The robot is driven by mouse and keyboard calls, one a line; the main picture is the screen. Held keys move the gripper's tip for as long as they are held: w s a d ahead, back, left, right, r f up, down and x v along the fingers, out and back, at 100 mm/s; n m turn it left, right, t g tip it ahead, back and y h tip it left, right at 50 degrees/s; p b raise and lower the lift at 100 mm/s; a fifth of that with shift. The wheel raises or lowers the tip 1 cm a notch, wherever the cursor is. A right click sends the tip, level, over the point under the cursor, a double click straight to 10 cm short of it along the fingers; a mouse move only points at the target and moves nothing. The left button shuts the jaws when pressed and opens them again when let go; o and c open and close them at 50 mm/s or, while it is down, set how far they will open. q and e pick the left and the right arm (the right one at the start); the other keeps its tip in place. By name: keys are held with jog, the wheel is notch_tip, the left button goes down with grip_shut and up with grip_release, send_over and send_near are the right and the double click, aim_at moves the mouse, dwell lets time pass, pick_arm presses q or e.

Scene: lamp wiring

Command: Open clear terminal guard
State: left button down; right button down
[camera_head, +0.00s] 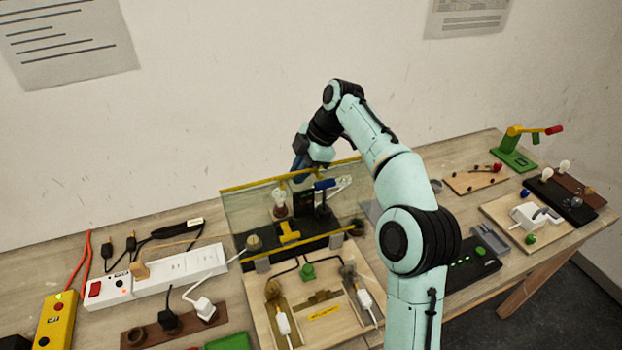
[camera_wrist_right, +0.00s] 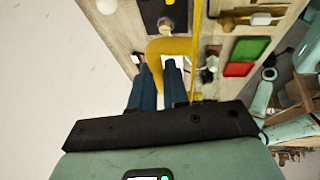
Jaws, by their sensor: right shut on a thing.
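The clear terminal guard (camera_head: 245,212) is a see-through panel with yellow edge strips, standing raised over the black lamp base in the middle of the bench. Its yellow top edge (camera_head: 245,182) is level with my right gripper (camera_head: 300,170). In the right wrist view, my right gripper (camera_wrist_right: 158,82) has its two blue fingers at a yellow arched handle (camera_wrist_right: 163,46), and it is shut on this handle. A gap shows between the fingers. The exact contact is partly hidden by the fingers. My left gripper is in neither view.
A wooden wiring board (camera_head: 325,310) with white plugs lies in front of the guard. A white power strip (camera_head: 180,270) and a yellow control box (camera_head: 57,318) are at the left. Boards with switches and bulbs, and a green clamp (camera_head: 514,156), stand at the right.

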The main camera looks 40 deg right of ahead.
aim_at(355, 160)
jog(key=shift+w+d+f, duration=0.25)
jog(key=shift+w+f, duration=0.05)
jog(key=shift+w, duration=0.4)
jog(key=shift+w, duration=0.1)
jog(key=c, duration=1.3)
grip_release()
jog(key=shift+o, duration=0.9)
jog(key=shift+w+d+f, duration=0.1)
jog(key=shift+w+f, duration=0.1)
jog(key=shift+w, duration=0.2)
jog(key=shift+s, duration=0.15)
jog(key=v, duration=0.6)
jog(key=s+d, duration=0.2)
jog(key=d, duration=0.1)
jog(key=s+d, duration=0.2)
jog(key=s, duration=0.1)
jog(key=s+d, duration=0.2)
jog(key=d, duration=0.1)
jog(key=shift+s+d+f, duration=0.1)
jog(key=shift+s+d, duration=0.2)
jog(key=shift+d, duration=0.1)
